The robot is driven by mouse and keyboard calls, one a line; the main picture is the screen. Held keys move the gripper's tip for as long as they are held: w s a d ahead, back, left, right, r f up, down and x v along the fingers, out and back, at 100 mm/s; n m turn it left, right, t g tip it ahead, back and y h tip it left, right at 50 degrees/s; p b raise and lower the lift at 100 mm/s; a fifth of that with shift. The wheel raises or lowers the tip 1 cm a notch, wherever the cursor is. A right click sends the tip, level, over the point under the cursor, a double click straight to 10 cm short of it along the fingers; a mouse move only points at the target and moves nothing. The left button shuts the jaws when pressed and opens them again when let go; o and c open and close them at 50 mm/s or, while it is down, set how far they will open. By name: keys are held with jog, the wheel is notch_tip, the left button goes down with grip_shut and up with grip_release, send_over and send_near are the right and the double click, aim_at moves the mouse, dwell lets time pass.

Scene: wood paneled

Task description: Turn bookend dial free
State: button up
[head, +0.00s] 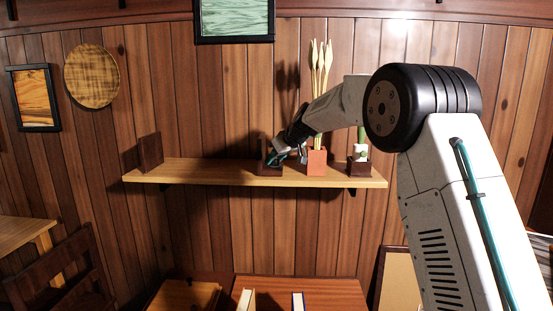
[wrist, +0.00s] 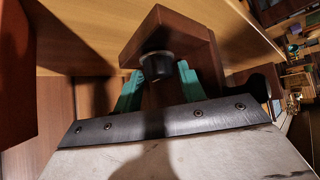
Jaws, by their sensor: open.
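In the wrist view, a dark round dial (wrist: 157,66) sticks out from a reddish-brown wooden bookend (wrist: 170,35). My gripper (wrist: 159,82) is open, with one teal finger on each side of the dial. Whether the fingers touch the dial I cannot tell. In the head view the same bookend (head: 264,150) stands near the middle of the wall shelf, partly hidden by my gripper (head: 277,157). The dial is too small or hidden there. Another dark bookend (head: 150,152) stands at the shelf's left end.
The shelf (head: 220,173) is light wood. Just right of my gripper stand an orange pot (head: 317,163) with tall pale stems and a dark pot (head: 358,168) with a small plant. The shelf between the two bookends is clear. A reddish table (head: 335,290) lies below.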

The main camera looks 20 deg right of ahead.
jog(key=c, duration=0.7)
jog(key=shift+a+m+t+h, duration=0.15)
jog(key=shift+m+t+h, duration=0.25)
jog(key=shift+m+h, duration=0.9)
jog(key=o, duration=0.7)
jog(key=shift+s, duration=0.1)
jog(key=v, duration=0.7)
jog(key=shift+s+r, duration=0.2)
